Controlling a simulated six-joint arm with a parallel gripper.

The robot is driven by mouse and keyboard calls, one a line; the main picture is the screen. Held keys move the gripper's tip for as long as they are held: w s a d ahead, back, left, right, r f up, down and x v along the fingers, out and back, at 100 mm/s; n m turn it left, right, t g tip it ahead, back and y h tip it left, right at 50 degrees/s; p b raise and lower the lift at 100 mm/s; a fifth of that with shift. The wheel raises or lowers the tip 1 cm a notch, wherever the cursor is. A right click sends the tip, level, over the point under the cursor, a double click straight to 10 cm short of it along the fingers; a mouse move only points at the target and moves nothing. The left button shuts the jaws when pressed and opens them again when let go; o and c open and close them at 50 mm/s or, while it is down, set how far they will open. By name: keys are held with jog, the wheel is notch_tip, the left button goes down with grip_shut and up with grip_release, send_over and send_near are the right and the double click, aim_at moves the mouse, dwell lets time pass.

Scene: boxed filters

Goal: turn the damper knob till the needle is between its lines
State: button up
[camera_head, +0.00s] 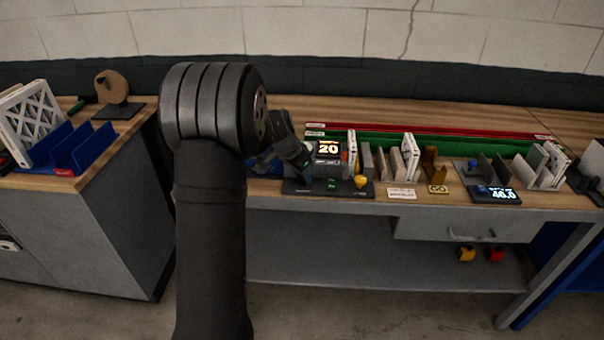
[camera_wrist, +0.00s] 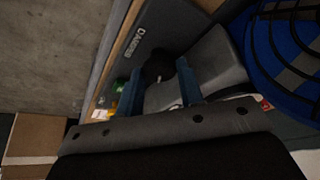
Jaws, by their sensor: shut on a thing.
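A dark plate lettered "DAMPER" (camera_wrist: 138,40) shows in the wrist view. The round black damper knob (camera_wrist: 157,68) sits beside the lettering. My gripper (camera_wrist: 159,78) has its two blue fingers on either side of the knob and is shut on it. In the head view my gripper (camera_head: 303,172) is at the left end of the unit, and the knob is hidden there. I cannot make out the needle or its lines in either view.
A lit display reading 20 (camera_head: 328,150) stands behind the base. A yellow knob (camera_head: 361,182) is on its right. Blue dividers (camera_head: 90,150) stand on the left cabinet.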

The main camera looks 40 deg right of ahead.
jog(key=m, duration=0.1)
jog(key=m+g, duration=0.1)
jog(key=m, duration=0.2)
jog(key=shift+w+m+g, duration=0.25)
jog(key=shift+m+g, duration=0.05)
jog(key=shift+g, duration=0.1)
jog(key=shift+d+m+g+y, duration=0.1)
jog(key=shift+m+g+y, duration=0.45)
jog(key=shift+m, duration=1.35)
jog(key=o, duration=1)
jog(key=shift+r, duration=0.1)
jog(key=shift+c, duration=0.2)
